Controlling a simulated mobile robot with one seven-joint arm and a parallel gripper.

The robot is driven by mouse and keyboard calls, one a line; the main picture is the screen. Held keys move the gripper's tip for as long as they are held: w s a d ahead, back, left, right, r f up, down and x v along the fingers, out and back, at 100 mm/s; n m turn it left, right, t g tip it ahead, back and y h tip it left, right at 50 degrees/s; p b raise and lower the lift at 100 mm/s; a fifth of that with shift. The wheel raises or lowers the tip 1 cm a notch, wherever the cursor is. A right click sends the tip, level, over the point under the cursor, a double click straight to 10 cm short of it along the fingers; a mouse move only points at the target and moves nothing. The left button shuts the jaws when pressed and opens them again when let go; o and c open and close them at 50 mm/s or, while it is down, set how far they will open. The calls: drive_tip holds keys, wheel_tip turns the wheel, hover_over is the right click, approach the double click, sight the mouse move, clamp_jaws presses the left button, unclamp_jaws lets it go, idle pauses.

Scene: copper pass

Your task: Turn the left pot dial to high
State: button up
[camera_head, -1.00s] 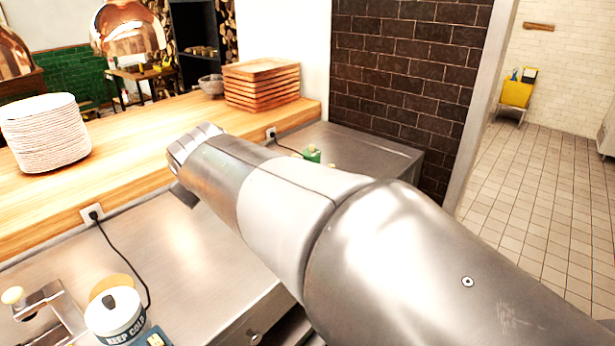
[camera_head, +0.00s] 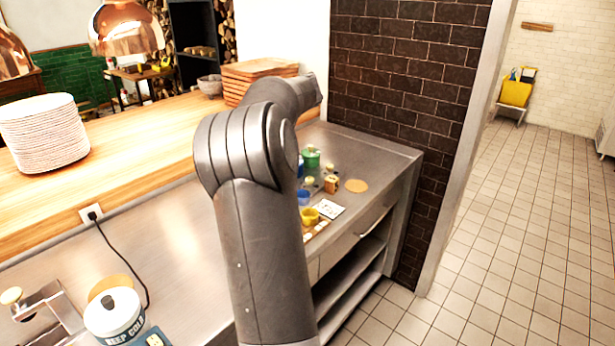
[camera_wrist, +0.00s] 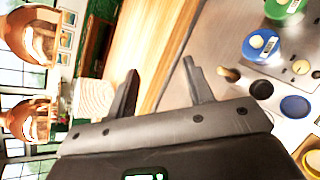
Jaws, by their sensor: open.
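My gripper (camera_wrist: 160,66) is open and empty in the wrist view, with wooden counter between and beyond its fingers. In the head view my arm hides it. A green pot (camera_wrist: 285,10) and a blue pot (camera_wrist: 262,45) with pale lids stand on the steel counter, right of the fingers. The green pot also shows in the head view (camera_head: 312,158). A pale panel with small knobs (camera_wrist: 300,68) lies beside the blue pot. I cannot tell which knob is the left pot dial, nor its setting. My fingers are apart from all of these.
A yellow cup (camera_head: 310,216), a white card (camera_head: 331,208) and a small wooden block (camera_head: 331,184) share the counter. A white tub (camera_head: 114,318) stands at front left. Stacked plates (camera_head: 45,135) sit on the wooden ledge.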

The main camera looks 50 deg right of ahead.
drive_tip(key=s+d+f+n+g+y, duration=0.1)
drive_tip(key=s+d+f+n+g, duration=0.15)
drive_tip(key=f, duration=0.35)
drive_tip(key=s+d+f+n+g+y, duration=0.1)
drive_tip(key=d+f+n+g, duration=0.15)
drive_tip(key=d+f, duration=0.2)
drive_tip(key=n+g+y, duration=0.1)
drive_tip(key=n+g, duration=0.1)
drive_tip(key=g, duration=0.1)
approach(310, 178)
drive_tip(key=x, duration=0.8)
drive_tip(key=shift+w+d+f, duration=0.1)
drive_tip(key=shift+w+f, duration=0.05)
drive_tip(key=shift+f, duration=0.15)
drive_tip(key=c, duration=1)
